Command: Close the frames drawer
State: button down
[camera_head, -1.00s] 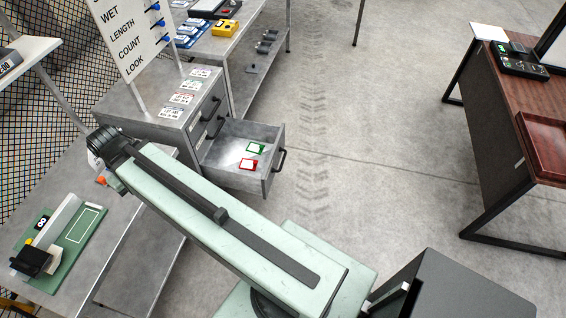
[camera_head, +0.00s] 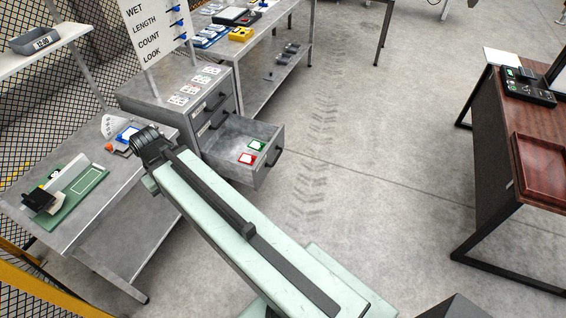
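A grey metal drawer (camera_head: 226,150) is pulled out from the bottom of a grey cabinet (camera_head: 190,93). Inside it lie a green-framed card (camera_head: 257,146) and a red-framed card (camera_head: 247,159). A dark handle (camera_head: 271,163) sits on its front. The drawers above it look shut. My pale green arm reaches up and left, its dark far joint in front of the left bench, just left of the drawer. My gripper is not visible.
A grey bench (camera_head: 118,238) at left holds a green fixture (camera_head: 75,197) and a blue-framed card (camera_head: 128,134). A label board (camera_head: 152,31) stands on the cabinet. A brown desk (camera_head: 529,120) stands at right. The floor (camera_head: 390,160) between is clear.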

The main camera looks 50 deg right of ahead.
aim_at(222, 153)
jog(key=u, duration=0.15)
jog(key=i, duration=0.9)
jog(key=z, duration=0.05)
